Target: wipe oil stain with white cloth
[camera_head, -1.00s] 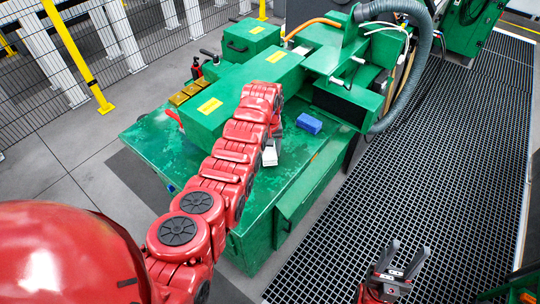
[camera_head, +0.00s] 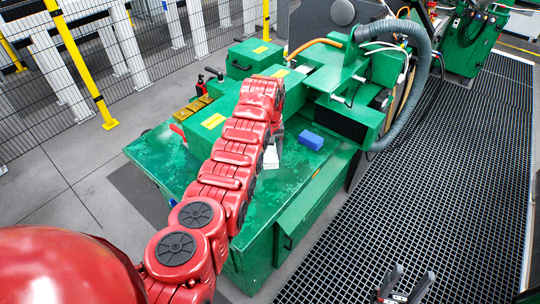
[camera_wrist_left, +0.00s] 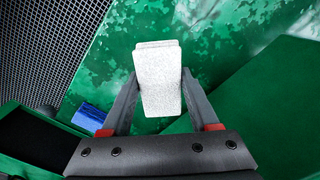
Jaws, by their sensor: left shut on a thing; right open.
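My left gripper (camera_wrist_left: 158,85) is shut on a white cloth (camera_wrist_left: 158,70), folded into a block, in the left wrist view. In the head view the cloth (camera_head: 271,158) shows beside the end of my red left arm, which hides most of that gripper. The cloth is over the green machine top (camera_head: 285,190); I cannot tell whether it touches. The top has mottled dark and pale patches (camera_wrist_left: 215,50); I cannot tell which is the oil stain. My right gripper (camera_head: 404,285) is open and empty at the bottom of the head view, over the grating.
A blue block (camera_head: 311,141) lies on the machine top, right of the cloth; it also shows in the left wrist view (camera_wrist_left: 88,117). Green housings (camera_head: 208,122) and a grey hose (camera_head: 420,80) stand behind. Dark floor grating (camera_head: 440,170) runs along the right.

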